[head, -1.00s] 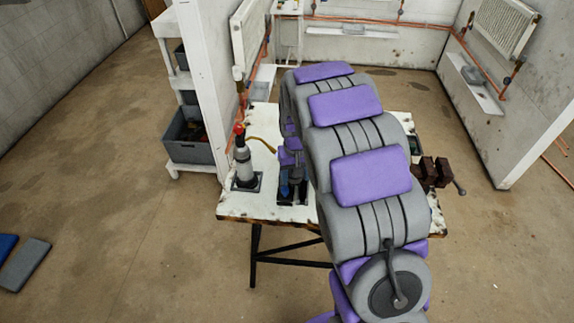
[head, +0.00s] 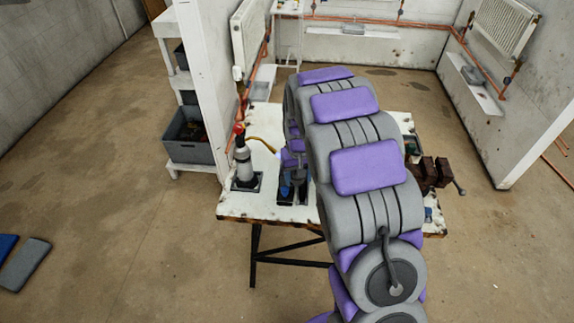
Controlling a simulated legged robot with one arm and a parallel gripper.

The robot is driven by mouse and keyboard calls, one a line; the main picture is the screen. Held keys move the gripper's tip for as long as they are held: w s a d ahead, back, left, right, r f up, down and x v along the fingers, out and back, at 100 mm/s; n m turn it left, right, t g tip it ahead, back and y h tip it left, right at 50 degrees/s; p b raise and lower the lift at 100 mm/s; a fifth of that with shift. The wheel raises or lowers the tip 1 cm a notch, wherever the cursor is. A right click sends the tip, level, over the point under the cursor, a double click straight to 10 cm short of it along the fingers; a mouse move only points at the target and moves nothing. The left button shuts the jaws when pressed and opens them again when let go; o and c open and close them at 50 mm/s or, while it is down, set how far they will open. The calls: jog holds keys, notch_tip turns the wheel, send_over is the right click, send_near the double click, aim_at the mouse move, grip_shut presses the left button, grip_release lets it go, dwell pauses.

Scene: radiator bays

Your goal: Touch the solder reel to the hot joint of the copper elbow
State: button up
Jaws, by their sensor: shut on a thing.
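My arm crosses the middle of the head view and hides much of the workbench (head: 270,207). Its far end, my gripper (head: 293,166), shows only in part, as small purple and dark shapes left of the arm, above or beside a dark holder with blue parts (head: 290,192). The fingertips and what they hold cannot be made out. I cannot identify the solder reel or the copper elbow joint. A grey torch cylinder with a red top (head: 242,157) stands upright at the bench's left. Its yellow tube (head: 262,142) curves toward my gripper, with a faint bluish tip.
A brown vise (head: 430,172) sits at the bench's right edge. A white shelf (head: 178,90) with a grey crate (head: 187,137) stands left. A white post (head: 197,80), radiators (head: 503,27) and copper pipes (head: 340,20) line the bays. The floor at left is mostly clear.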

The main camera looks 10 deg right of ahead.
aim_at(304, 181)
jog(key=shift+w+d+f, duration=0.35)
jog(key=shift+w+f, duration=0.05)
jog(key=shift+f, duration=0.25)
jog(key=shift+w+d+f, duration=0.3)
jog(key=shift+w+f, duration=0.05)
jog(key=shift+f, duration=0.25)
jog(key=shift+w+d+f, duration=0.3)
jog(key=shift+f, duration=0.25)
jog(key=shift+w+d+f, duration=0.2)
jog(key=shift+f, duration=0.2)
jog(key=shift+w+d+f, duration=0.2)
jog(key=shift+f, duration=0.2)
jog(key=shift+s+f, duration=0.15)
jog(key=shift+f, duration=0.2)
dwell(1.4)
jog(key=shift+f, duration=0.1)
jog(key=shift+c, duration=0.6)
jog(key=shift+p, duration=0.3)
jog(key=shift+s+a+r+p, duration=0.2)
jog(key=shift+s+a+r, duration=0.05)
jog(key=shift+s+r, duration=0.55)
jog(key=shift+s+a+r+p, duration=0.2)
jog(key=shift+s+r, duration=0.35)
jog(key=shift+r, duration=0.3)
